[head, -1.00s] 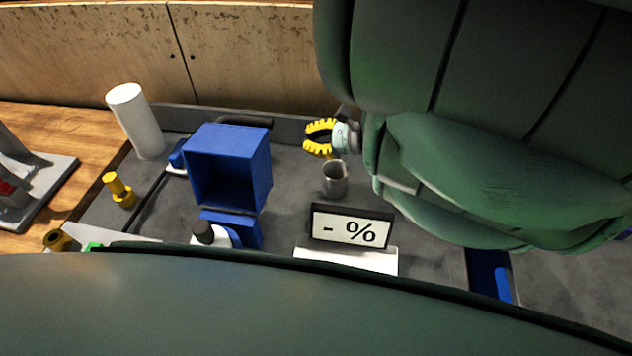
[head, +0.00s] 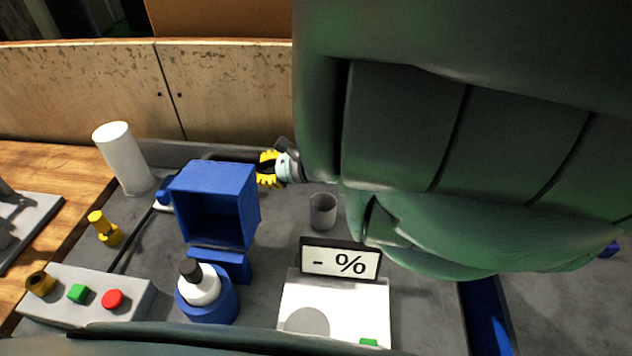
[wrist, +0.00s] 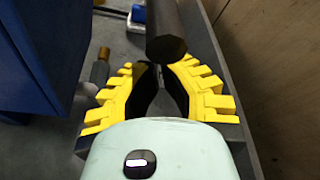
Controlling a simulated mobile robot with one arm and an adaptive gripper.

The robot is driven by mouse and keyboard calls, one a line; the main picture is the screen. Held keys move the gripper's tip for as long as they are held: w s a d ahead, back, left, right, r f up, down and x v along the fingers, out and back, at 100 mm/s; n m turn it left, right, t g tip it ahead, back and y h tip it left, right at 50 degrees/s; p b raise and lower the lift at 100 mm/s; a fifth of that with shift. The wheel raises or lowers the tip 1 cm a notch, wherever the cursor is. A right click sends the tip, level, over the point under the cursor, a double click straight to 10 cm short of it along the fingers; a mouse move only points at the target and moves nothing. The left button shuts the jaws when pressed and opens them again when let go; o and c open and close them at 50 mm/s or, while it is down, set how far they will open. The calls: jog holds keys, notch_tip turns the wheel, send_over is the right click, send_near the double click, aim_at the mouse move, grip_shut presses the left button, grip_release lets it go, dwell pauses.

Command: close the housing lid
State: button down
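The housing lid looks to be the blue hollow box (head: 215,205), raised and tilted above a lower blue part (head: 222,264), its open side facing the head camera. In the wrist view, a blue surface, likely the lid (wrist: 45,50), fills the left. My gripper (head: 267,168) is beside the lid's upper right edge; I cannot tell whether they touch. In the wrist view, my gripper (wrist: 158,70) has its yellow fingers apart. A dark round bar (wrist: 167,35), likely a handle, lies just ahead of the fingertips; nothing is clearly gripped.
A scale with a "- %" display (head: 340,262) and a grey cup (head: 323,211) stand right of the box. A bottle in a blue holder (head: 207,298), a button panel (head: 90,297) and a white cylinder (head: 124,158) are near. A wooden wall (head: 225,90) stands behind.

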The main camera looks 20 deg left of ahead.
jog(key=shift+s+r+p, duration=0.2)
jog(key=shift+r+p, duration=0.15)
jog(key=shift+r, duration=0.15)
